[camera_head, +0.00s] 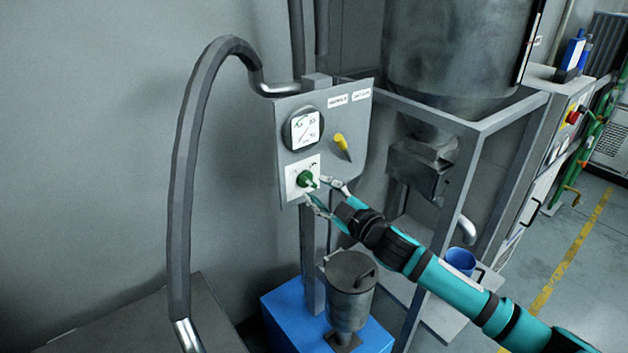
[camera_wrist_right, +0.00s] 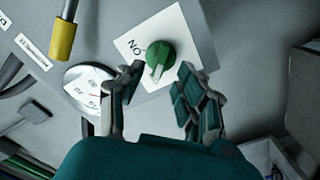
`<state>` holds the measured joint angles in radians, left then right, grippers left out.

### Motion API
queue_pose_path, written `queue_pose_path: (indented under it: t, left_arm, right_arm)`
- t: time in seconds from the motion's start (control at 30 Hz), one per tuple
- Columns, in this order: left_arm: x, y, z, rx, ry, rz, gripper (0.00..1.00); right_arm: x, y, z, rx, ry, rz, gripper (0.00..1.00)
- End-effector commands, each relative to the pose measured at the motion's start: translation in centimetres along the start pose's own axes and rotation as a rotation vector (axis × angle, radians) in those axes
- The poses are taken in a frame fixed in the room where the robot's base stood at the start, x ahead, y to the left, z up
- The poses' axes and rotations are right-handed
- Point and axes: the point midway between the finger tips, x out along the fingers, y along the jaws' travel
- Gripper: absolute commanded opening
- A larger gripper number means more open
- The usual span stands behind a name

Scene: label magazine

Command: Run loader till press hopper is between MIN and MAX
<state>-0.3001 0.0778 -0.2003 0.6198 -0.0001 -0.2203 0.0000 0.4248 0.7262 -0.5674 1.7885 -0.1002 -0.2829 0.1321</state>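A grey control panel (camera_head: 350,115) carries a round gauge (camera_head: 304,129), a yellow-handled lever (camera_head: 341,142) and a green rotary knob (camera_head: 306,179) on a white label. In the right wrist view the green knob (camera_wrist_right: 158,56) sits just beyond my fingertips, with its white pointer toward the lower side. My right gripper (camera_head: 325,192) is open at the knob, its fingers on either side of it; I cannot tell whether they touch it. A large grey hopper (camera_head: 455,50) stands behind on a frame; its MIN and MAX marks are not readable here. My left gripper is not in view.
A thick grey hose (camera_head: 185,170) arches down at the left. A lidded metal canister (camera_head: 350,295) stands on a blue base (camera_head: 290,312) below the panel. A blue mug (camera_head: 461,261) sits on the low shelf. Metal frame posts (camera_head: 455,190) stand behind my right arm.

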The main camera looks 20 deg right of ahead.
Motion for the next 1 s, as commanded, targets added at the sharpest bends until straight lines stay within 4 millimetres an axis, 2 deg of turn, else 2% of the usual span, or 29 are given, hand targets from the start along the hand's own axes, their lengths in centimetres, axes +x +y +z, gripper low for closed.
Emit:
queue_pose_path:
  t: [0.03,0.2,0.57,0.87,1.0]
  left_arm:
    - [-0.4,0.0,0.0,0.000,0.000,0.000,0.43]
    - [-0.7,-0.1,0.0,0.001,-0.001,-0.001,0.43]
    - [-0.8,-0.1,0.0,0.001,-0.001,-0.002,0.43]
    - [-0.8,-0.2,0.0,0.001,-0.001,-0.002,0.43]
    - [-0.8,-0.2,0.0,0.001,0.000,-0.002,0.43]
  right_arm:
    - [0.9,0.2,-0.2,0.001,0.001,0.002,0.36]
    - [2.5,0.1,-0.1,0.001,0.000,0.001,0.36]
    - [3.0,0.0,0.0,0.000,0.001,0.000,0.36]
    - [3.0,0.0,0.0,0.000,0.000,0.000,0.00]
    - [3.0,0.0,0.0,0.000,0.000,0.000,0.00]
